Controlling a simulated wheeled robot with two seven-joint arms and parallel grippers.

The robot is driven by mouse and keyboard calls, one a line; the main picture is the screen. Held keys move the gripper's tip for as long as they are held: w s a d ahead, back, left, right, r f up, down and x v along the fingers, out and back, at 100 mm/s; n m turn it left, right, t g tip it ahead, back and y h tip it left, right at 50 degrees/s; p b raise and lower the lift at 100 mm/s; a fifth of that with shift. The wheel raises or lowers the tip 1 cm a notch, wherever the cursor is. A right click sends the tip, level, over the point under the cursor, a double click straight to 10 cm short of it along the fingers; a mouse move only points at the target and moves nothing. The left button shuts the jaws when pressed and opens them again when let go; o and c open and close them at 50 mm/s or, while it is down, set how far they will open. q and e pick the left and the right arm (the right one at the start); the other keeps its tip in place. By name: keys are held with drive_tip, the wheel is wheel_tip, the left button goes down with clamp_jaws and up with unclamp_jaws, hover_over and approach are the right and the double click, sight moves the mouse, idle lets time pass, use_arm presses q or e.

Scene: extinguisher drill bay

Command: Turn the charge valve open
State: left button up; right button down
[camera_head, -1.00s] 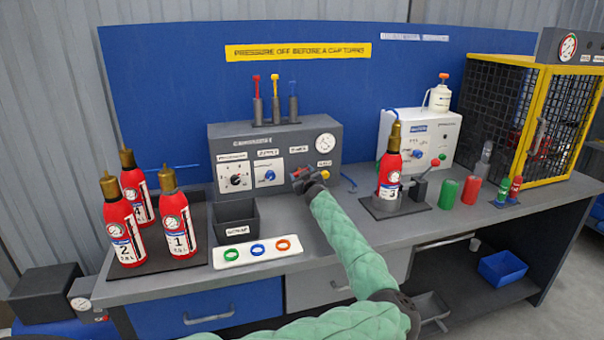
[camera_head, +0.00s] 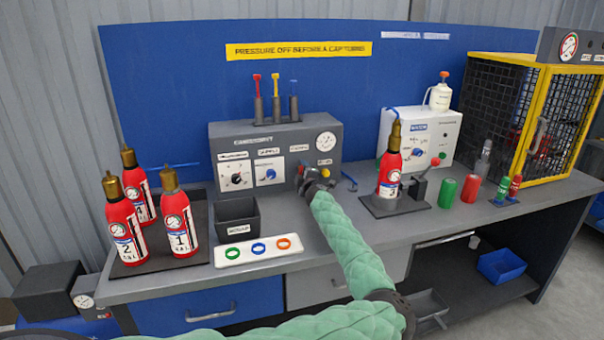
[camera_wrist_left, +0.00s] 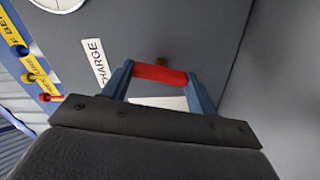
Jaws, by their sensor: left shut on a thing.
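The charge valve's red handle (camera_wrist_left: 160,74) lies between the two blue fingers of my left gripper (camera_wrist_left: 160,85) in the left wrist view. The gripper is shut on it, with a finger at each end. A brass-coloured stem shows just behind the handle, beside the label "CHARGE" (camera_wrist_left: 97,62). In the head view my left gripper (camera_head: 312,181) is at the lower right front of the grey charging panel (camera_head: 225,140), and mostly hides the valve. My right gripper is not in view.
A scrap bin (camera_head: 237,218) and a white tray (camera_head: 225,262) with coloured rings stand left of my forearm. Extinguisher 3 (camera_head: 389,172) stands in a holder to the right.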

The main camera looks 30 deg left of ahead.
use_arm(q)
drive_tip(key=n, duration=0.2)
drive_tip(key=shift+f+n, duration=0.2)
drive_tip(key=shift+n, duration=0.4)
drive_tip(key=o, duration=1)
